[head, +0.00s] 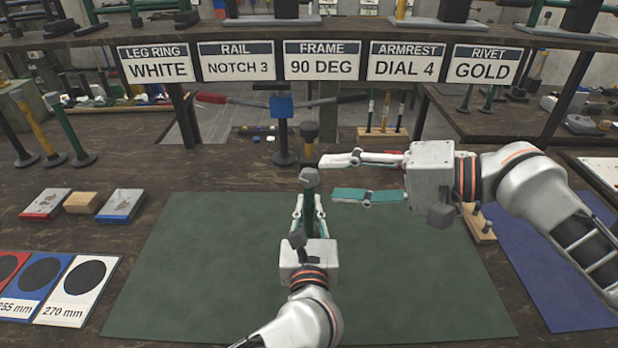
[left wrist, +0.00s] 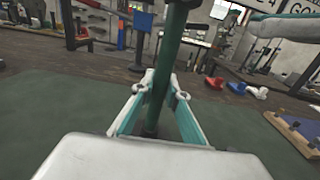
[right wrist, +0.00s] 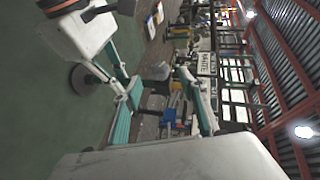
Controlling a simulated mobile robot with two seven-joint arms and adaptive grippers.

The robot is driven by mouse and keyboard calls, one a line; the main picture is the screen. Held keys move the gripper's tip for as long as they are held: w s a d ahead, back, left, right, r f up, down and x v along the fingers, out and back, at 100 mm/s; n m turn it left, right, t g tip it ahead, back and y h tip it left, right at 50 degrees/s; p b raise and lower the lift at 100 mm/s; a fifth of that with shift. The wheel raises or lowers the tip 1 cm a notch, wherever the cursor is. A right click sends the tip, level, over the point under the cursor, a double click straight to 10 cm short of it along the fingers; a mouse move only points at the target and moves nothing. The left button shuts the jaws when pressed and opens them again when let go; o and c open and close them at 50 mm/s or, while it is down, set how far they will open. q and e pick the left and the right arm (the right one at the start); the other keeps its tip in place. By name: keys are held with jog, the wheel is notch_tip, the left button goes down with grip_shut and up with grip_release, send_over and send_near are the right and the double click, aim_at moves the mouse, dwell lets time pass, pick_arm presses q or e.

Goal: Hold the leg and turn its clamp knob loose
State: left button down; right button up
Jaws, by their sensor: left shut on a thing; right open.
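The leg (head: 308,212) is a green tube standing upright on the green mat, with a grey clamp knob (head: 309,178) at its top. My left gripper (head: 309,198) is shut around the tube below the knob. The left wrist view shows the green tube (left wrist: 168,60) between the fingers; its top is out of that picture. My right gripper (head: 343,177) is open, its fingers pointing left, just right of the knob. In the right wrist view a grey block, apparently the knob (right wrist: 157,71), shows between the spread fingers. I cannot tell whether they touch it.
The green mat (head: 190,270) is otherwise mostly clear. A blue mat (head: 560,270) lies right. Number cards (head: 75,280) and small blocks (head: 82,202) lie left. A press with a blue block (head: 281,106) and red handle stands behind, under the sign shelf (head: 320,40).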

aim_at(318, 179)
jog(key=shift+x, duration=3.2)
jog(key=c, duration=1.1)
